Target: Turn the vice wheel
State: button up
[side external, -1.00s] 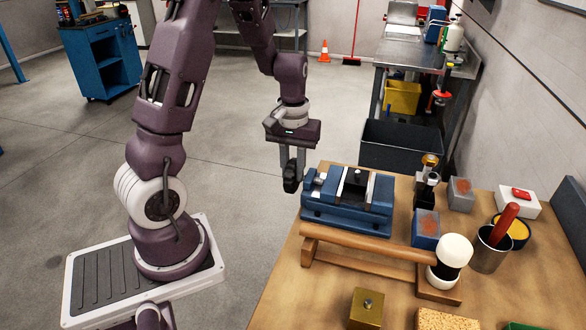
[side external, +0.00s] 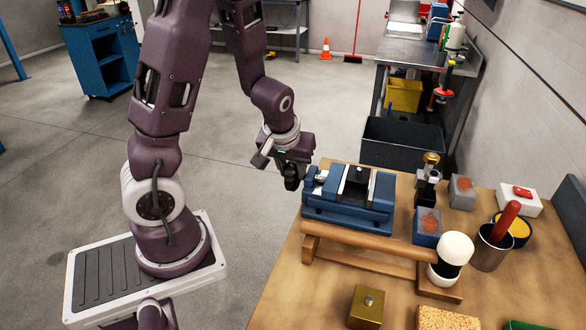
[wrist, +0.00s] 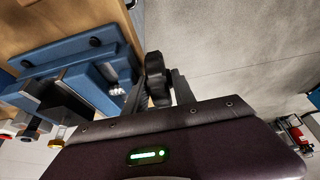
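The blue vice (side external: 345,205) stands on the wooden bench, with its black wheel (side external: 291,178) at its left end, past the bench's edge. In the wrist view the dark, lobed wheel (wrist: 155,72) sits between my two grey fingers, at the vice's (wrist: 85,75) end. My gripper (side external: 290,170) is tilted and comes down on the wheel from above. In the wrist view my gripper (wrist: 157,85) has a finger on each side of the wheel, seemingly pressed against it. The contact faces are partly hidden.
A wooden-handled mallet (side external: 370,246) lies in front of the vice. A brass block (side external: 367,305), a metal cup (side external: 490,248) and other small items are on the bench (side external: 290,300). A dark bin (side external: 400,143) stands behind. Left of the wheel is open floor.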

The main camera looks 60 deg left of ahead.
jog(key=shift+r, duration=0.1)
jog(key=shift+v, duration=2.8)
jog(key=shift+s+d+r, duration=0.2)
jog(key=shift+d+r, duration=0.05)
jog(key=shift+r, duration=0.35)
